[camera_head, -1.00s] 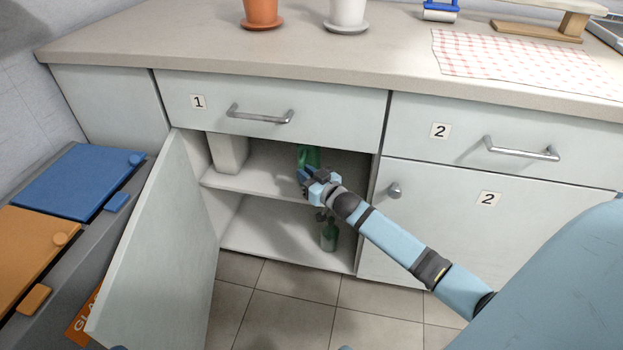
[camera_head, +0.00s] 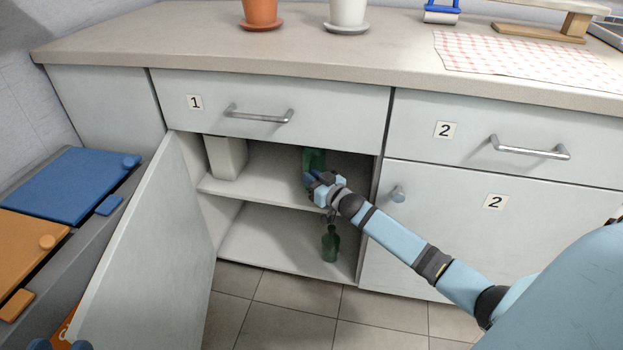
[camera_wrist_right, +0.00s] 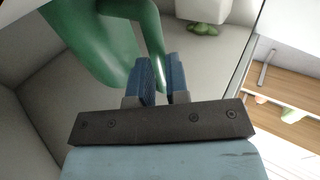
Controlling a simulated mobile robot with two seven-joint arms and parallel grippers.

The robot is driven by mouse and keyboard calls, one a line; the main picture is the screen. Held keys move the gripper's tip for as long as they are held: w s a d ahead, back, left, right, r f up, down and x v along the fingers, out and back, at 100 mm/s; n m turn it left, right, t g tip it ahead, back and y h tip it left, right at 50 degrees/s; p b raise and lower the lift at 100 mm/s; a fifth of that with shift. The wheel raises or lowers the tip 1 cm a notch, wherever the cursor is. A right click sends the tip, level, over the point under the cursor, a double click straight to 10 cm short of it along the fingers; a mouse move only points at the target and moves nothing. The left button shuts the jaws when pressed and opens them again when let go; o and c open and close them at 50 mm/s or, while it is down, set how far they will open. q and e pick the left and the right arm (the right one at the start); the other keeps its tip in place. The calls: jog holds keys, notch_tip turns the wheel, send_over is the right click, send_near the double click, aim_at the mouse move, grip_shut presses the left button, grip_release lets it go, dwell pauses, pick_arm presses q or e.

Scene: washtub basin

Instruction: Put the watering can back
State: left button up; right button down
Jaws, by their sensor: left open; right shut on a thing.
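The green watering can (camera_head: 315,158) is inside the open cabinet marked 1, at the upper shelf (camera_head: 255,183). My right gripper (camera_head: 318,180) covers part of it, so I cannot tell whether it rests on the shelf. In the right wrist view, the gripper (camera_wrist_right: 162,72) is shut on the handle of the watering can (camera_wrist_right: 98,45), whose body lies to the left. My left gripper (camera_head: 66,345) barely shows at the bottom left edge, apart from the can and open.
A grey-white container (camera_head: 227,157) stands on the upper shelf at left. A green bottle (camera_head: 330,245) stands on the lower shelf. The open cabinet door (camera_head: 150,255) swings out at left, beside bins with a blue lid (camera_head: 75,185) and an orange lid (camera_head: 25,245).

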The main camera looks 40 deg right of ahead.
jog(key=c, duration=1.1)
grip_release()
jog(key=shift+s, duration=0.15)
jog(key=s+p, duration=0.2)
jog(key=s, duration=0.2)
jog(key=shift+s+d+r, duration=0.15)
pick_arm(q)
jog(key=shift+s+d+f+n+g+y+p, duration=0.15)
jog(key=shift+s+d+f+n+g+p, duration=0.1)
jog(key=shift+s+n+p, duration=0.25)
jog(key=shift+s+d+f+n+g+y+p, duration=0.1)
jog(key=shift+s+d+f+n+g+p, duration=0.1)
jog(key=shift+s+d+n+g+p, duration=0.25)
jog(key=shift+s+d+f+n+g+y+p, duration=0.1)
jog(key=shift+s+f+n+y+p, duration=0.1)
jog(key=shift+s+n+p, duration=0.35)
pick_arm(e)
jog(key=s, duration=0.7)
jog(key=shift+s+d, duration=0.2)
jog(key=shift+d, duration=0.2)
pick_arm(q)
jog(key=shift+w+a+r, duration=0.1)
jog(key=shift+w+r, duration=0.1)
jog(key=shift+r, duration=0.05)
